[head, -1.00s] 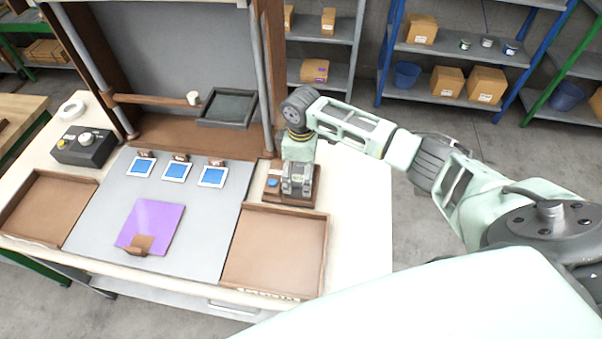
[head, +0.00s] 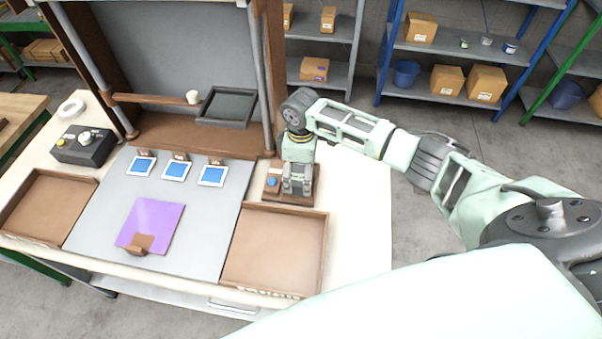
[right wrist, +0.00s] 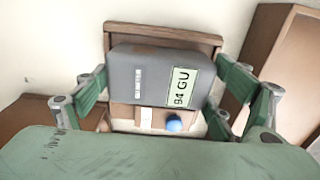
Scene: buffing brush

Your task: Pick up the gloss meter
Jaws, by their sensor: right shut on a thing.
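The gloss meter (right wrist: 150,80) is a grey box with a pale display reading "94 GU" in the right wrist view. It sits between the fingers of my right gripper (right wrist: 155,100), which is shut on it from both sides. Below it is a brown wooden stand (right wrist: 207,42) with a blue round piece (right wrist: 173,123). In the head view my right gripper (head: 297,188) is over the same stand (head: 290,202) and largely hides the meter. I cannot tell whether the meter is clear of the stand. My left gripper is not in view.
An empty brown tray (head: 322,245) lies just in front of the stand. The grey mat (head: 100,220) holds a purple panel (head: 155,222) and several blue-faced tiles (head: 176,171). A post (head: 258,80) rises just left of the gripper. The white tabletop (head: 360,220) at right is clear.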

